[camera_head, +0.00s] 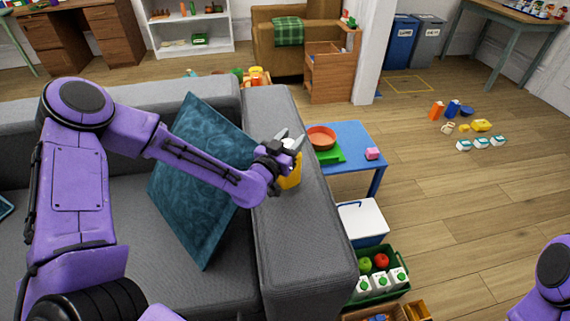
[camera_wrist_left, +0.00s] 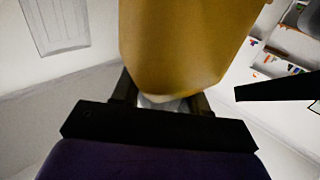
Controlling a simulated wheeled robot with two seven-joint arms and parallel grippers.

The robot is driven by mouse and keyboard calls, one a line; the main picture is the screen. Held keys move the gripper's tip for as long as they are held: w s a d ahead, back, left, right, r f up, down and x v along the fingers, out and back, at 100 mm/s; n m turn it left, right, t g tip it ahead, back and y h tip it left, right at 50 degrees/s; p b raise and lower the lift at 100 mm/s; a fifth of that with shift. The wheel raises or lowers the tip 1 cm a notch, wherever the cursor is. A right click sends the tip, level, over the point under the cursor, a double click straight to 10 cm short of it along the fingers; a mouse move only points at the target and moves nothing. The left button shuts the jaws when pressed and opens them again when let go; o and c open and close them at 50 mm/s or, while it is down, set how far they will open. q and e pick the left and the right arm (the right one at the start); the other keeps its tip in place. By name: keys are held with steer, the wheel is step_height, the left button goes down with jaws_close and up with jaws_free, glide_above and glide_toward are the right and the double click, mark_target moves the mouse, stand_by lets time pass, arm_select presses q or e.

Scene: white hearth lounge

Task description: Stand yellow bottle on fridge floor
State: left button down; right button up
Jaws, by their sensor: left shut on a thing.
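The yellow bottle (camera_head: 291,180) with a white top is over the grey sofa's right armrest in the head view. I cannot tell whether its base touches the armrest. My left gripper (camera_head: 290,141) is shut on the bottle near its white top. In the left wrist view the bottle's yellow body (camera_wrist_left: 185,45) fills the upper middle, with the dark fingers on either side of its pale end. My right gripper is out of view; only a purple part of my right arm shows at the lower right. No fridge can be made out for sure.
A teal cushion (camera_head: 203,180) leans on the sofa (camera_head: 300,240) beside my left arm. A blue table (camera_head: 350,145) with an orange bowl (camera_head: 321,137) stands past the armrest. A white-and-blue box (camera_head: 363,222) and a green crate (camera_head: 397,264) stand below. The floor at right is mostly clear.

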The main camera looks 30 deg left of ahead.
arm_select(q)
steer(key=shift+s+f, duration=0.15)
steer(key=shift+f, duration=0.1)
